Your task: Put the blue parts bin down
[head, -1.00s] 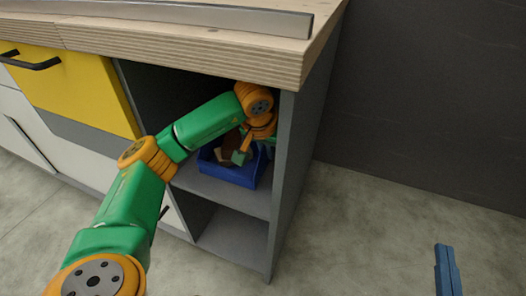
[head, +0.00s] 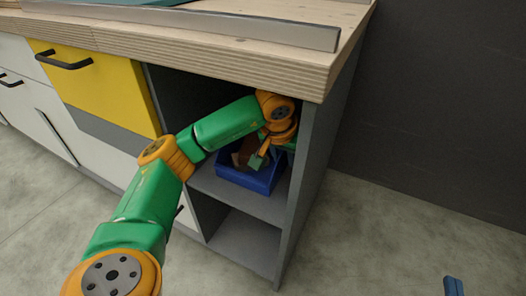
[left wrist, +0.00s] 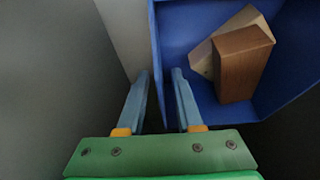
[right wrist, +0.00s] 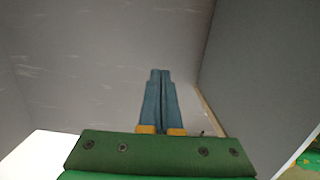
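The blue parts bin (head: 246,180) sits upright on the middle shelf of the open cabinet, under the worktop. In the left wrist view the bin (left wrist: 292,98) holds a brown block (left wrist: 242,64) and a paler piece (left wrist: 205,58) partly behind it. My left gripper (left wrist: 161,74) is open, its fingers on either side of the bin's near side wall, with gaps showing. In the head view my arm hides part of the bin. My right gripper (right wrist: 161,72) is shut and empty; its fingers (head: 453,286) show at the lower right of the head view.
The cabinet's grey side panel (head: 318,165) stands close right of the bin. The wooden worktop (head: 290,68) overhangs the shelf. A lower compartment (head: 245,240) looks empty. A yellow drawer (head: 95,88) is at left. The floor at right is clear.

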